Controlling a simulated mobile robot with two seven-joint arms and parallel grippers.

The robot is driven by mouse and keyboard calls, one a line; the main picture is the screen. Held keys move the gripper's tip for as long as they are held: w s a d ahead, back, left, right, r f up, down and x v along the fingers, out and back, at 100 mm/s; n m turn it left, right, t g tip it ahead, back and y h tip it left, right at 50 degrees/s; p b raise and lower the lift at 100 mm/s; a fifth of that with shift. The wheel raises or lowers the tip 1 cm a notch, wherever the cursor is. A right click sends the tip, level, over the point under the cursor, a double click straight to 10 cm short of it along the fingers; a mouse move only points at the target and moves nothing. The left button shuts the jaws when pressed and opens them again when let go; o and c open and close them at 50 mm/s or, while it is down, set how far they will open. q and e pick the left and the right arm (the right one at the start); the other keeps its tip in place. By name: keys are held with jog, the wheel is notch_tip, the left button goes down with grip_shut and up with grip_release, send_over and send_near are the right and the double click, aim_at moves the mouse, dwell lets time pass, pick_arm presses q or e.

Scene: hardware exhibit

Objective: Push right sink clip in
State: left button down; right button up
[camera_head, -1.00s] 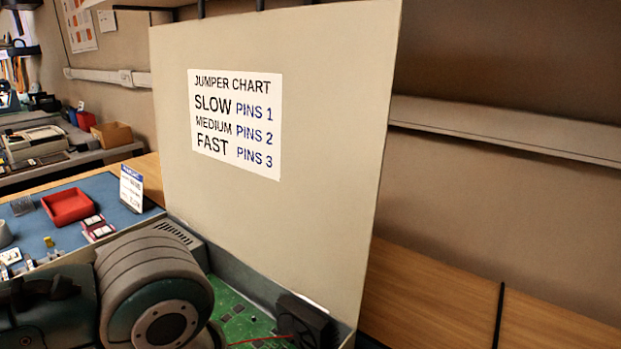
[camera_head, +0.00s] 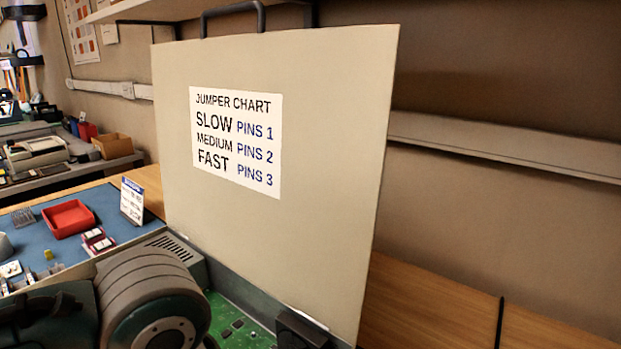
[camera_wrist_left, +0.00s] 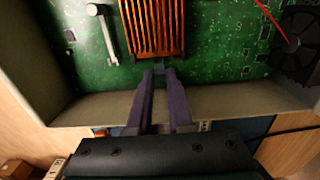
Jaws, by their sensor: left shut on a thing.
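The copper-coloured finned heat sink (camera_wrist_left: 152,25) sits on the green circuit board (camera_wrist_left: 215,65) in the left wrist view. My left gripper (camera_wrist_left: 159,74) reaches in at the sink's near edge, its two dark fingers close together. It is shut on a small grey piece at that edge, which looks like a sink clip; the fingertips largely hide it, and I cannot tell how far in it sits. In the head view my left arm fills the lower left, and the gripper and sink are hidden. My right gripper is not in view.
A grey lever (camera_wrist_left: 103,32) stands left of the sink, and a black fan (camera_wrist_left: 299,40) with a red wire is at right. The case's near wall (camera_wrist_left: 90,107) lies under the fingers. The raised lid (camera_head: 300,240) carries a jumper chart (camera_head: 236,142).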

pick_arm(q)
jog(key=shift+w+a+r+p, duration=0.3)
jog(key=shift+a+p, duration=0.05)
jog(key=shift+p, duration=0.1)
dwell(0.8)
jog(key=c, duration=1.1)
grip_release()
jog(key=shift+a, duration=0.1)
jog(key=r+p, duration=0.4)
jog(key=p, duration=0.1)
jog(key=r+p, duration=0.2)
jog(key=r, duration=0.1)
jog(key=shift+s+d+p, duration=0.2)
jog(key=shift+d+p, duration=0.05)
jog(key=shift+p, duration=0.05)
